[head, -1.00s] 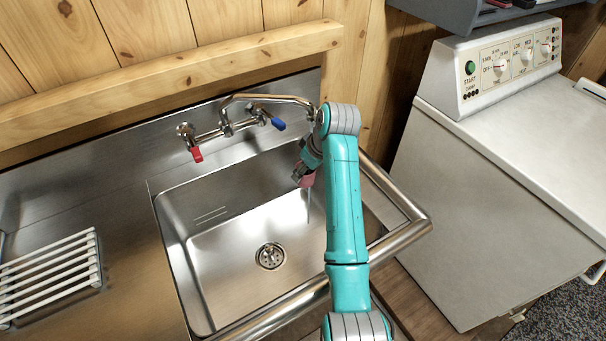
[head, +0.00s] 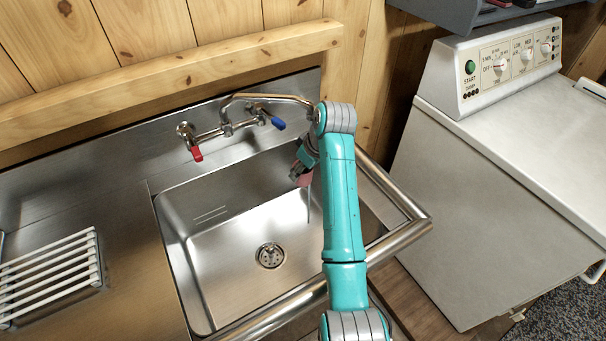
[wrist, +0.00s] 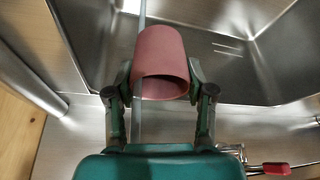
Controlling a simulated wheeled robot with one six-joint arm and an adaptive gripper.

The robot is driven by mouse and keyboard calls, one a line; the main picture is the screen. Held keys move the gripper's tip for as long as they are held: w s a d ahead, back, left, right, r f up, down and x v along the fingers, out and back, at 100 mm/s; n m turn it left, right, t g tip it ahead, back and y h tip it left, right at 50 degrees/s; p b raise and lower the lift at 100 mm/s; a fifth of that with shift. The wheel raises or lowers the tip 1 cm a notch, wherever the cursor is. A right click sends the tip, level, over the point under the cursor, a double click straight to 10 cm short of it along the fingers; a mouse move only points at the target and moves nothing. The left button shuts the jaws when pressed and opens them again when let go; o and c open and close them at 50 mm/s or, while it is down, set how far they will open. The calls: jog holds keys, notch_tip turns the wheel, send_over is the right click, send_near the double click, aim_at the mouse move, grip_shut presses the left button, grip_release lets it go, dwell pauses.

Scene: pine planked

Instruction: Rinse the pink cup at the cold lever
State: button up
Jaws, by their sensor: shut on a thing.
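The pink cup (wrist: 162,50) is between the fingers of my gripper (wrist: 160,82), which is shut on its sides. In the wrist view its dark opening faces the camera. In the head view the cup (head: 304,179) is largely hidden by my gripper (head: 302,170), over the sink's back right. A thin water stream (head: 308,208) falls below it; in the wrist view the stream (wrist: 137,122) runs along the cup's left part. The cold lever (head: 278,124) is blue, right of the red lever (head: 197,154). The spout (head: 265,97) ends behind my arm.
The steel sink (head: 205,262) has a drain (head: 270,255) and a raised front rail (head: 405,238). A white rack (head: 50,272) lies on the left counter. A white machine (head: 490,160) stands on the right. The basin's left part is free.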

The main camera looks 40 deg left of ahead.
jog(key=shift+d, duration=0.2)
jog(key=shift+w+d, duration=0.2)
jog(key=shift+d, duration=0.15)
jog(key=s+d, duration=0.2)
jog(key=s, duration=0.5)
jog(key=shift+s+d, duration=0.25)
jog(key=shift+d, duration=0.15)
dwell(0.5)
dwell(1.6)
